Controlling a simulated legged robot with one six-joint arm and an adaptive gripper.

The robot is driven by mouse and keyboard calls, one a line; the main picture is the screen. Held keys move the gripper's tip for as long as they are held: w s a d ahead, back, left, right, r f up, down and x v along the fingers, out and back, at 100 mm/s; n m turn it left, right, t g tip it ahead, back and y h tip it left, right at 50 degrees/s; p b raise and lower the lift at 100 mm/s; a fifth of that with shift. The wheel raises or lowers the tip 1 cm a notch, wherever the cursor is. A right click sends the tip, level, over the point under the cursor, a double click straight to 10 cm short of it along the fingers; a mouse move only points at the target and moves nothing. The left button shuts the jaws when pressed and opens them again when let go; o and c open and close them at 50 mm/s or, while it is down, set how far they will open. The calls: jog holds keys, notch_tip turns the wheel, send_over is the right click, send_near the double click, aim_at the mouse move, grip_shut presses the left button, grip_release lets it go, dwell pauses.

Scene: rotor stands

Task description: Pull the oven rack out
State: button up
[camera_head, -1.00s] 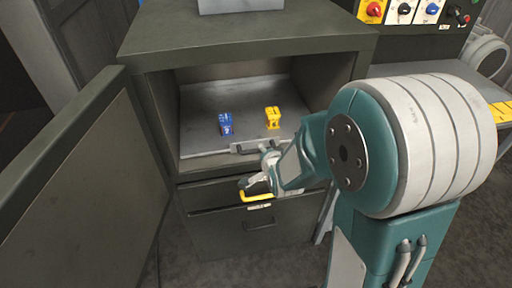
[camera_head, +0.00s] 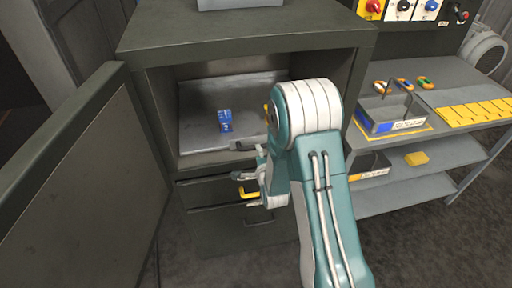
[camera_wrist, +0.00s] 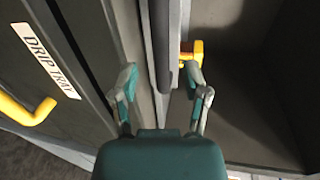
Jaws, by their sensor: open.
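The oven rack (camera_head: 200,135) is a grey flat tray inside the open cabinet in the head view. Its front edge carries a small dark handle (camera_head: 243,145), partly covered by my arm. In the wrist view the handle shows as a dark bar (camera_wrist: 162,50). My gripper (camera_head: 254,175) is open and empty just in front of and below the rack's front edge. In the wrist view its two fingers (camera_wrist: 163,88) stand on either side of the bar's line. Contact with the bar cannot be told.
A blue block (camera_head: 225,120) sits on the rack; a yellow one (camera_wrist: 191,52) is mostly hidden by my arm. Below is a drawer with a yellow handle (camera_head: 247,193), labelled DRIP TRAY (camera_wrist: 45,58). The cabinet door (camera_head: 75,180) stands open left. A shelved bench (camera_head: 440,85) is right.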

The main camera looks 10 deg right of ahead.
jog(key=shift+x, duration=2.25)
grip_shut()
